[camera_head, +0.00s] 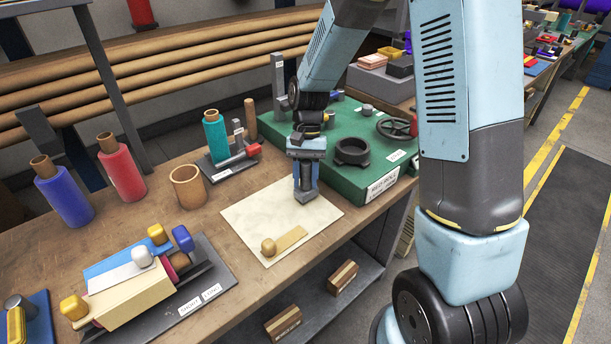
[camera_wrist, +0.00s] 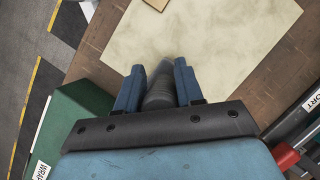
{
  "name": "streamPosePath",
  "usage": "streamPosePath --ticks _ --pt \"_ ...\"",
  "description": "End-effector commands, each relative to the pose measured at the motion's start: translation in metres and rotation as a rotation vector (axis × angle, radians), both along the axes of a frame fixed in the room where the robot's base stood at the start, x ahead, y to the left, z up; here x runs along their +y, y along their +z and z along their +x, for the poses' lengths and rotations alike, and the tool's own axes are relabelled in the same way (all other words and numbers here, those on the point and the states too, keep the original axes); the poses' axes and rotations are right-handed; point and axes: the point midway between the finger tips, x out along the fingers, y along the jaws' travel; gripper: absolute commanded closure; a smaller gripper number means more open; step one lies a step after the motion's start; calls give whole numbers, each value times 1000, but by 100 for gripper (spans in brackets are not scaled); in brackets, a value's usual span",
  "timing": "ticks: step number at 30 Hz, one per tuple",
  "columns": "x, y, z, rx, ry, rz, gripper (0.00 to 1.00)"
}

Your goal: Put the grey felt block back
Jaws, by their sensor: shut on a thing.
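My gripper (camera_head: 306,194) points down over the right part of a cream sheet (camera_head: 250,215) on the wooden bench. In the wrist view its two blue fingers (camera_wrist: 158,84) are shut on a dark grey, rounded piece (camera_wrist: 159,92), which appears to be the grey felt block. In the head view the gripper hides most of it, and I cannot tell whether it touches the sheet. A tan block with a round knob (camera_head: 288,240) lies on the sheet's front part. A dark rack (camera_head: 217,272) with labels and several coloured-knobbed blocks stands at the lower left.
A green board (camera_head: 350,180) with a black ring (camera_head: 352,151) and a handwheel lies behind the gripper. A small stand (camera_head: 228,171) holds a teal roll and a red-handled tool. A wooden cup (camera_head: 188,186), red roll (camera_head: 121,168) and blue roll (camera_head: 63,193) stand left.

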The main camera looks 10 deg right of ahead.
Motion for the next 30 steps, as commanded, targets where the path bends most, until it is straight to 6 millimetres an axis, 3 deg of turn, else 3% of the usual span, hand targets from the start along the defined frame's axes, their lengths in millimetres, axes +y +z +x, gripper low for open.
streamPosePath --ticks 30 --pt "-1 -9 0 0 -1 1 100"
